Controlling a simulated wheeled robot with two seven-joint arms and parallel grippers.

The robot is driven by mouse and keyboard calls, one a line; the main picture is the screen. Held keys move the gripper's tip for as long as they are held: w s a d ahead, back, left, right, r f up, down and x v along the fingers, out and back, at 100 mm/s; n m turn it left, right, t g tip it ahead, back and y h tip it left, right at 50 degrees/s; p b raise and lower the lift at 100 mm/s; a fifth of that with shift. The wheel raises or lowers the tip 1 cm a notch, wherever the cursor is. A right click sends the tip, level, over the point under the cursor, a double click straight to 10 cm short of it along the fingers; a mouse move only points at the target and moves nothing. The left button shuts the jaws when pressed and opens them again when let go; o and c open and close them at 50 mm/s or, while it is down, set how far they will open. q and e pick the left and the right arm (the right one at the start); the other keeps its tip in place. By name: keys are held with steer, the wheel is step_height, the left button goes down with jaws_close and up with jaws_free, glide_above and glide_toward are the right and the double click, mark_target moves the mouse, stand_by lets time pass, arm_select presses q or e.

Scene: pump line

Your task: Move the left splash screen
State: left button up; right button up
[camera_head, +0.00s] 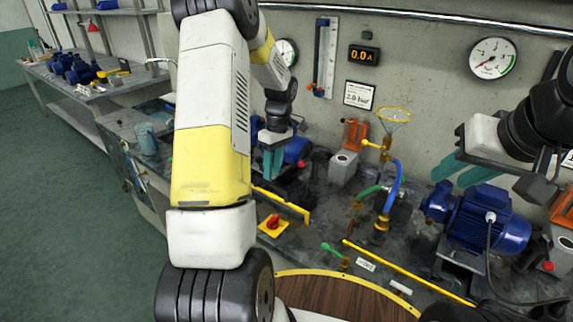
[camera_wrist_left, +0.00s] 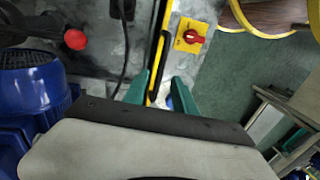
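A thin yellow-edged strip (camera_head: 280,203), which I take for the left splash screen, stands along the front of the bench at the left; any clear panel is hard to make out. In the left wrist view a yellow strip (camera_wrist_left: 157,65) runs between my finger tips. My left gripper (camera_head: 272,163) points down over the bench, just behind the strip in the head view. Its teal fingers are apart in the left wrist view (camera_wrist_left: 161,92), and I see no firm contact with the strip. My right gripper (camera_head: 455,172) is open and empty above the right blue pump motor (camera_head: 485,220).
A red-yellow switch (camera_head: 273,226) sits in front of the strip. A second yellow strip (camera_head: 405,270) lies further right. A blue motor (camera_head: 297,151) is close behind my left gripper. Blue hose (camera_head: 392,188) and green-handled valve (camera_head: 333,251) stand mid-bench. A round wooden top (camera_head: 335,296) is in front.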

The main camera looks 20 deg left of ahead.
arm_select(q)
steer(key=shift+s+a+f, duration=0.1)
steer(key=shift+s+f, duration=0.05)
steer(key=shift+f, duration=0.6)
steer(key=shift+s+f, duration=0.15)
steer(key=shift+f, duration=0.6)
jaws_close()
